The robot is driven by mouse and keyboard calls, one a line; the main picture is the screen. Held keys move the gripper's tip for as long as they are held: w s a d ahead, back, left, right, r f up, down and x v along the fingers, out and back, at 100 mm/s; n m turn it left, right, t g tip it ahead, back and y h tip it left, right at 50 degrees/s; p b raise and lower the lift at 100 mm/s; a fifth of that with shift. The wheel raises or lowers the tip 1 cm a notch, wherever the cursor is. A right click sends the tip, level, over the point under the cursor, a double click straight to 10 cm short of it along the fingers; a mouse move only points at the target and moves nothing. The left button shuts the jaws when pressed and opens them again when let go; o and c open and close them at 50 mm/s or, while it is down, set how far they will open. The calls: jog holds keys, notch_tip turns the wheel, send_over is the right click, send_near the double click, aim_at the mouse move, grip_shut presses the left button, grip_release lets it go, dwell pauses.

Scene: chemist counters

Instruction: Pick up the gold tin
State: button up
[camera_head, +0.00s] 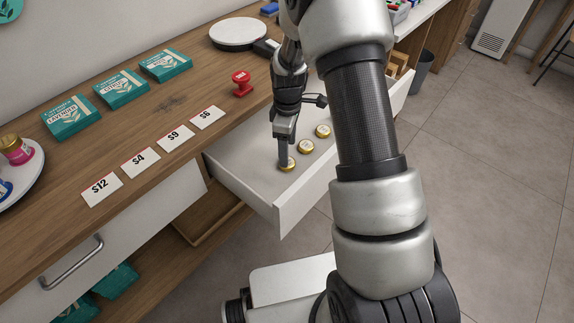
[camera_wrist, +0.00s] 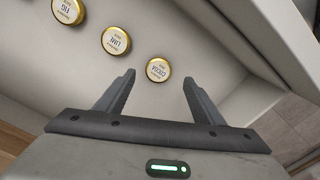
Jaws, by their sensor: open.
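Three round gold tins with white labels lie in a row in an open white drawer. The nearest gold tin (camera_head: 287,165) is right at my gripper's fingertips; in the wrist view this tin (camera_wrist: 158,70) appears between the two tips. The middle tin (camera_head: 305,147) also shows in the wrist view (camera_wrist: 116,40), and the far tin (camera_head: 322,131) shows at the upper left there (camera_wrist: 69,11). My gripper (camera_head: 285,165) points down into the drawer. Its two dark fingers (camera_wrist: 159,77) are apart, with nothing held. I cannot tell its exact height above the tin.
The drawer (camera_head: 247,190) has raised walls, with its front wall close to the nearest tin. The wooden counter (camera_head: 150,120) holds teal boxes (camera_head: 121,88), price cards (camera_head: 140,162), a red stamp (camera_head: 242,84) and a round white plate (camera_head: 238,33). Drawer floor left of the tins is clear.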

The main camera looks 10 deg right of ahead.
jog(key=shift+w+f+b, duration=0.15)
jog(key=shift+f+b, duration=0.45)
jog(key=shift+f, duration=2.15)
jog(key=shift+c, duration=0.3)
jog(key=c, duration=1.1)
